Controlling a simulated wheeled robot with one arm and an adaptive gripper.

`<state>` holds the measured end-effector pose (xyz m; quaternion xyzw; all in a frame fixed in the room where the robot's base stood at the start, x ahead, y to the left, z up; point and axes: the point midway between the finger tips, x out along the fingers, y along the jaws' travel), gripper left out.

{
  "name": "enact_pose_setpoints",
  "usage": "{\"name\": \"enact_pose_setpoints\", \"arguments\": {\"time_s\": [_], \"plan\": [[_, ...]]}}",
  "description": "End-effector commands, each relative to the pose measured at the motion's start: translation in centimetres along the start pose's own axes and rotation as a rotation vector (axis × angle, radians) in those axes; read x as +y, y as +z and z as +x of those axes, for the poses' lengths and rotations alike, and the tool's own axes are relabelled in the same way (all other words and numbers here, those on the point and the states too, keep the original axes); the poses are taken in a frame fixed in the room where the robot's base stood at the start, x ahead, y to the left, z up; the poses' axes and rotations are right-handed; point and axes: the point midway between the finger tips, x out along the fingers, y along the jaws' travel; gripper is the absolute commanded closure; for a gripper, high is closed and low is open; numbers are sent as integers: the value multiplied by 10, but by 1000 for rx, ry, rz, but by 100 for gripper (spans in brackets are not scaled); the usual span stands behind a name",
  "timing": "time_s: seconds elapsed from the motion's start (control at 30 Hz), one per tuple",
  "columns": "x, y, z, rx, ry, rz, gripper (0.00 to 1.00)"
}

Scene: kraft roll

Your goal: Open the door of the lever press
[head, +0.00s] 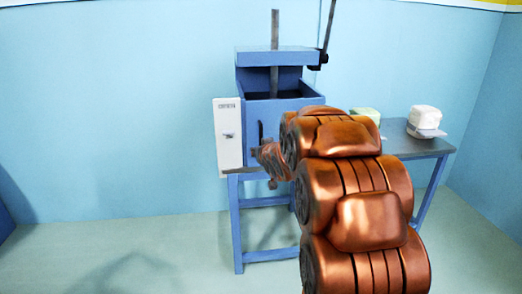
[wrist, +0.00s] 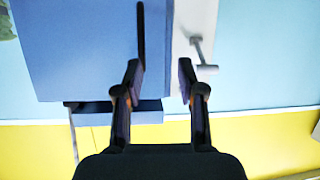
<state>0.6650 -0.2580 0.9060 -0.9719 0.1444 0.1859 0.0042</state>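The blue lever press (head: 258,110) stands on a blue-legged table, its front facing me; it also fills the left of the wrist view (wrist: 80,55). A dark upright bar (head: 261,132) is on its blue front, like a door handle, and shows in the wrist view (wrist: 140,32). No open gap shows at the front. A white panel (head: 228,155) with a small grey handle (wrist: 203,55) sits at the press's left side. My gripper (wrist: 159,76) is open and empty. Its left finger overlaps the bar's end in the wrist view; I cannot tell whether they touch.
A grey-topped table (head: 420,146) extends right of the press, with a white block (head: 424,116) and a pale green block (head: 366,114) on it. A dark lever (head: 327,32) rises at the press's upper right. The floor on the left is clear. My copper arm hides part of the press.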

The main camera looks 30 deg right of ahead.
Motion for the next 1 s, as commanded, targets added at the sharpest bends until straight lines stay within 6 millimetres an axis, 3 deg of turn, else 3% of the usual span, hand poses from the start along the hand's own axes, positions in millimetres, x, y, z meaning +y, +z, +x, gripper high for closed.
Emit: {"name": "enact_pose_setpoints", "arguments": {"time_s": [0.03,0.2,0.47,0.73,1.0], "plan": [[10,12,22,54,-5,6,61],[30,4,55,237,-47,22,61],[42,-3,71,368,-88,31,61],[41,-9,80,376,-92,31,61],[39,-17,106,372,-91,31,61]]}}
